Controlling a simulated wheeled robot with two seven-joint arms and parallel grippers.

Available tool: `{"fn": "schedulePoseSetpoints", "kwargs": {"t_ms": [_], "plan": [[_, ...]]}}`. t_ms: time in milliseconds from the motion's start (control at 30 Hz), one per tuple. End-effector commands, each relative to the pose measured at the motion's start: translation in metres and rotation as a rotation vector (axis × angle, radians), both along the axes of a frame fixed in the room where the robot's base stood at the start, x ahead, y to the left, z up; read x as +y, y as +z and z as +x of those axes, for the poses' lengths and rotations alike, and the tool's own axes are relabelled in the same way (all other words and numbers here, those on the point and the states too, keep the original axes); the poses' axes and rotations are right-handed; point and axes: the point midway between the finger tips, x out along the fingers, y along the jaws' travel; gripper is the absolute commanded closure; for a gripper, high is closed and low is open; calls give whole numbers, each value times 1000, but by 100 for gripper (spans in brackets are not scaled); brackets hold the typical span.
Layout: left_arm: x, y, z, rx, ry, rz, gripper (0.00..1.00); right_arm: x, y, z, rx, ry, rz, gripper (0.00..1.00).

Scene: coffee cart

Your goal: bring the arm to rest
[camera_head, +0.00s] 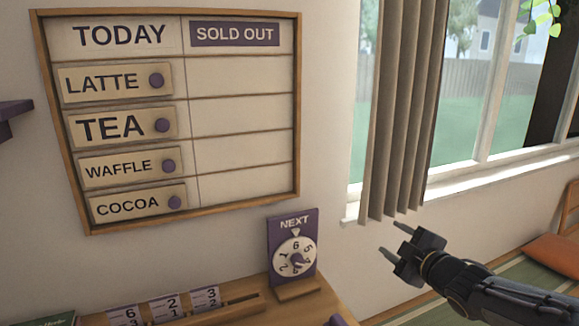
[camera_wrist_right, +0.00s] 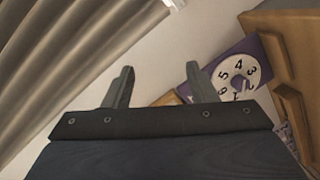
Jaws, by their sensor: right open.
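My right gripper (camera_head: 393,240) is open and empty. It is raised in the air in front of the curtain and wall, to the right of the purple NEXT dial sign. Its two fingers (camera_wrist_right: 160,85) stand apart in the right wrist view with nothing between them. My right arm comes in from the lower right in the head view. My left gripper is in neither view.
The NEXT dial sign (camera_head: 293,248) stands on a wooden counter (camera_head: 325,305); it also shows in the wrist view (camera_wrist_right: 235,70). Number cards (camera_head: 167,308) sit left of it. A menu board (camera_head: 180,110) hangs on the wall. A curtain (camera_head: 400,100) hangs by the window.

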Motion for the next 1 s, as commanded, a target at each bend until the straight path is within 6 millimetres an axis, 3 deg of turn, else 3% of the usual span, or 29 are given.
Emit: {"fn": "schedulePoseSetpoints", "kwargs": {"t_ms": [33,100,267,400,600,700,800,1000], "plan": [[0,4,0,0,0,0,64,-14,11,-20,61,-90,65,48],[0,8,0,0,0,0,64,-31,11,-50,165,-214,174,48],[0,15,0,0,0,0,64,-48,-7,-133,423,-457,453,48],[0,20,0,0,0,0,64,-35,-34,-215,667,-610,703,48],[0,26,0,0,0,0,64,7,-66,-306,972,-711,960,48],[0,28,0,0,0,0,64,23,-75,-333,1074,-730,1029,48],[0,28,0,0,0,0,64,33,-79,-348,1134,-737,1066,48],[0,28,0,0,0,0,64,37,-81,-354,1157,-740,1078,48]]}}
